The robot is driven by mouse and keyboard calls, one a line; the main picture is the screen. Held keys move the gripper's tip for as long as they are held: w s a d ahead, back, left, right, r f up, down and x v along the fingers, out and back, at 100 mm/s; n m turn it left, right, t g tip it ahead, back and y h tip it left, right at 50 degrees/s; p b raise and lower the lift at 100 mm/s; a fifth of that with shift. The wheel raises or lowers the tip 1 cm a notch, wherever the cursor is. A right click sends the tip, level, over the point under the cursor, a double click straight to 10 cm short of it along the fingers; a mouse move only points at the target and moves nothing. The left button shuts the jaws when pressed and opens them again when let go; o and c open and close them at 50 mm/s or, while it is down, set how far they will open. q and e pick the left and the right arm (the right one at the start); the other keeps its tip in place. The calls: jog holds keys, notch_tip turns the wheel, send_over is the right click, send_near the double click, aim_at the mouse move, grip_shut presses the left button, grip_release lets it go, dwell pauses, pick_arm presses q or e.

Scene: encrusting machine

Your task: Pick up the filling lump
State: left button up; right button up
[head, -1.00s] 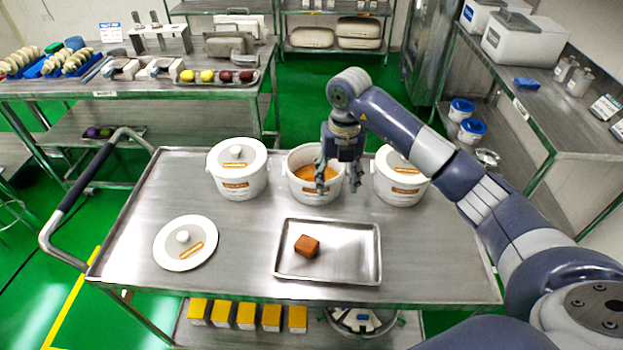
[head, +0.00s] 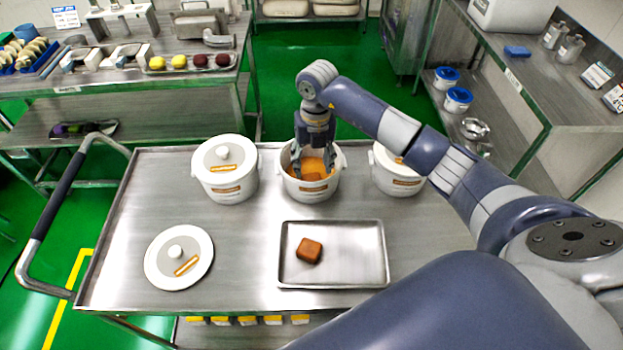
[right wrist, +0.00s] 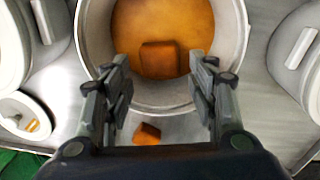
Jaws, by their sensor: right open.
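A brown filling lump (right wrist: 160,60) lies in the orange filling inside the open white pot (head: 311,193); the same lump shows in the head view (head: 312,177), partly behind the gripper. A second brown lump (head: 309,251) sits on the metal tray (head: 355,282) in front of the pot, and it also shows in the right wrist view (right wrist: 147,133). My right gripper (head: 312,172) is open and empty at the pot's mouth, pointing down, with its fingers apart on either side of the lump's line. Whether the fingertips touch the filling is unclear. My left gripper is not seen.
Lidded white pots stand left (head: 226,175) and right (head: 397,174) of the open pot, close beside it. A loose lid (head: 160,274) lies on the cart's front left. A shelf (head: 520,85) stands at the right.

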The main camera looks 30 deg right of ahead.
aim_at(311, 176)
jog(key=shift+w+f, duration=0.1)
jog(key=shift+f, duration=0.25)
jog(key=f+p, duration=0.1)
jog(key=f, duration=0.1)
jog(key=f+p, duration=0.1)
jog(key=f, duration=0.1)
jog(key=shift+w+a+f, duration=0.1)
jog(key=shift+w+f, duration=0.1)
jog(key=shift+f, duration=0.2)
jog(key=shift+w+f, duration=0.1)
jog(key=shift+f, duration=0.05)
jog(key=shift+c, duration=0.5)
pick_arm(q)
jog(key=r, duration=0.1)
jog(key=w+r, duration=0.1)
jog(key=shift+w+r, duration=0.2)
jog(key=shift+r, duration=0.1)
pick_arm(e)
jog(key=c, duration=0.7)
